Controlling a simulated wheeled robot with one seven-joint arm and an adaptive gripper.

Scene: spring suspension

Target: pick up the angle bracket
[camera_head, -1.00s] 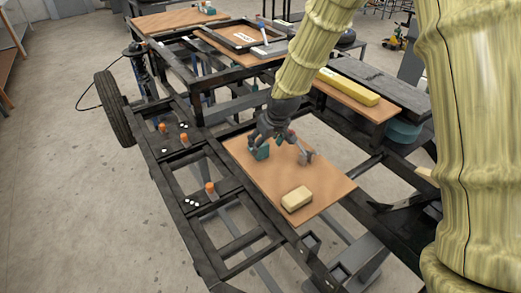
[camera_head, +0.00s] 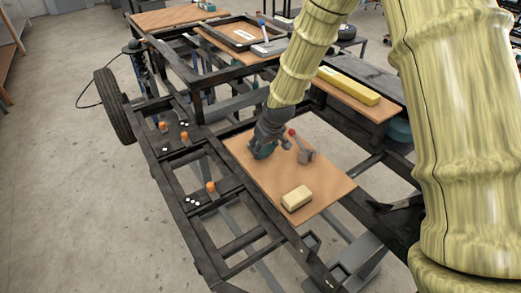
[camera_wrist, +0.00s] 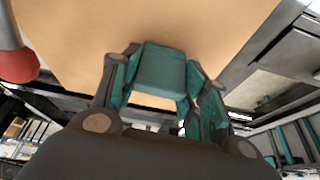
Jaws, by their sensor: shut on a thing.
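The angle bracket (camera_wrist: 160,68) is a teal block-like piece between the two fingers of my gripper (camera_wrist: 160,90) in the wrist view. My gripper is shut on it. In the head view, my gripper (camera_head: 264,150) is low over the left back part of the brown board, and only a little teal of the bracket (camera_head: 266,152) shows beside the dark fingers. The fingers hide most of its shape. I cannot tell whether it touches the board.
A grey clamp-like tool with a red knob (camera_head: 304,152) stands close right of my gripper. A beige block (camera_head: 297,198) lies at the front of the brown board (camera_head: 262,178). A dark metal frame (camera_head: 225,205) surrounds the board. A yellow bar (camera_head: 348,86) lies behind.

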